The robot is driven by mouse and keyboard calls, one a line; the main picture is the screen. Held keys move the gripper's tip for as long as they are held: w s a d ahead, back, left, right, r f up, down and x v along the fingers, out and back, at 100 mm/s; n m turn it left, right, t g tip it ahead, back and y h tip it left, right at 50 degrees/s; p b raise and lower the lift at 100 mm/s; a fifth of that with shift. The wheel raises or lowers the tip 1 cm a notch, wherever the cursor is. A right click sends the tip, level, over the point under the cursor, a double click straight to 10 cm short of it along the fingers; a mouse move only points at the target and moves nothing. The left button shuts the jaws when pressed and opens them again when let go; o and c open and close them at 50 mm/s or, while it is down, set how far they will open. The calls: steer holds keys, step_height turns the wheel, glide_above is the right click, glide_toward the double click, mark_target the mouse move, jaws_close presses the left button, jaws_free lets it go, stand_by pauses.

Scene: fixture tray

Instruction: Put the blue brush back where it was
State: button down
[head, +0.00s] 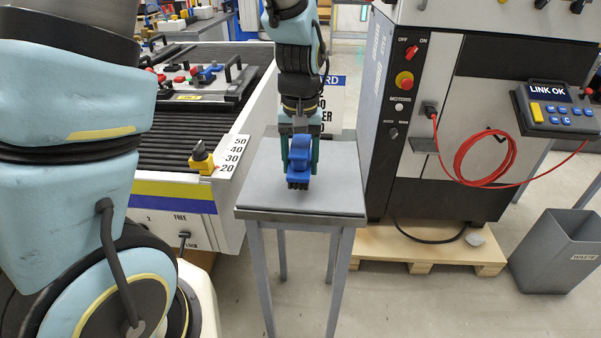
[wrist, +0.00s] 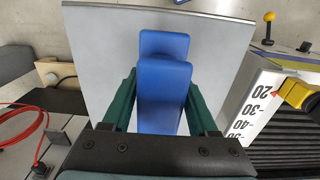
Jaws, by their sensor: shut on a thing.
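My gripper (head: 300,160) is shut on the blue brush (head: 298,172), with one green finger on each side of it. The brush is upright, its dark bristles pointing down over the small grey side table (head: 342,185). I cannot tell whether the bristles touch the tabletop or hang just above it. In the wrist view the blue brush (wrist: 163,90) fills the middle between the green fingers of my gripper (wrist: 160,100), and its bristles are hidden. The grey tabletop (wrist: 95,40) lies behind it.
The tabletop around the brush is clear. To the left is a roller conveyor (head: 190,130) with a scale, a yellow pointer (head: 202,160) and a fixture tray (head: 205,82). To the right stand a cabinet (head: 425,170) with a looped red cable (head: 484,160) and a grey waste bin (head: 560,255).

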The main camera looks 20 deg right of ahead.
mark_target(300, 145)
steer(key=shift+f, duration=1.7)
steer(key=shift+f, duration=0.1)
steer(key=shift+c, duration=0.9)
jaws_free()
step_height(300, 145, up, 12)
steer(key=shift+r+b, duration=0.1)
steer(key=shift+b, duration=0.3)
steer(key=a+f+n, duration=0.2)
steer(key=a, duration=1)
steer(key=w+a+f+n+t, duration=0.1)
steer(key=a+f, duration=0.1)
steer(key=a, duration=1.1)
steer(key=shift+w+a+f+n+t, duration=0.15)
steer(key=shift+f+n+t, duration=0.15)
steer(key=shift+f+n, duration=0.1)
